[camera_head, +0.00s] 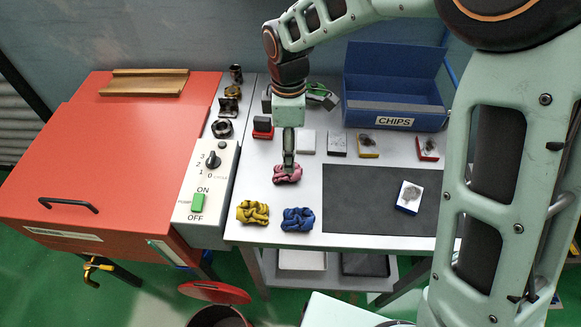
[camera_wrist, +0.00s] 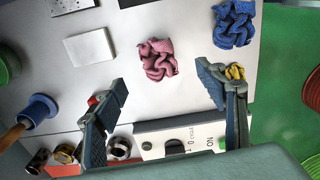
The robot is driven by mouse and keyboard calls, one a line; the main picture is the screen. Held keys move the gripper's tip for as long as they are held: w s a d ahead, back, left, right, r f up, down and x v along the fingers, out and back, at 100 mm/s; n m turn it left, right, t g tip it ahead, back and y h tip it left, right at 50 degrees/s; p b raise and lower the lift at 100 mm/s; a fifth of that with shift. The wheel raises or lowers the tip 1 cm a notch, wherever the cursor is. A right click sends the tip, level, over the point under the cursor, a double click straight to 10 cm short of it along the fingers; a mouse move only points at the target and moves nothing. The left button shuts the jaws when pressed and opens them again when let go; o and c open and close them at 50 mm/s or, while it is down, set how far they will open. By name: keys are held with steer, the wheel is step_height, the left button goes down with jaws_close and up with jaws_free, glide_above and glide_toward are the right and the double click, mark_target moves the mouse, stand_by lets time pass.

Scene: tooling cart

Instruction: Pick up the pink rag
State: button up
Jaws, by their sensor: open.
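The pink rag (camera_head: 287,175) lies crumpled on the light grey cart top, left of the dark mat. In the wrist view the pink rag (camera_wrist: 158,60) lies beyond the fingertips, near the middle between them. My gripper (camera_head: 289,162) hangs above it in the head view, covering part of its far side. In the wrist view my gripper (camera_wrist: 162,82) has its two fingers spread wide, with nothing between them. I cannot tell the exact height of the fingertips above the rag.
A yellow rag (camera_head: 252,213) and a blue rag (camera_head: 298,220) lie nearer the front edge. The control box (camera_head: 207,180) stands to the left beside the red cabinet (camera_head: 120,160). Small blocks lie behind, before the blue chips bin (camera_head: 395,100). The dark mat (camera_head: 365,215) bears a white-topped block (camera_head: 409,197).

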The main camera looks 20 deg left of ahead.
steer(key=f, duration=0.8)
steer(key=shift+w+a+f+p, duration=0.15)
steer(key=shift+a+f+p, duration=0.05)
steer(key=shift+f+p, duration=0.15)
steer(key=shift+c, duration=0.3)
steer(key=c, duration=0.8)
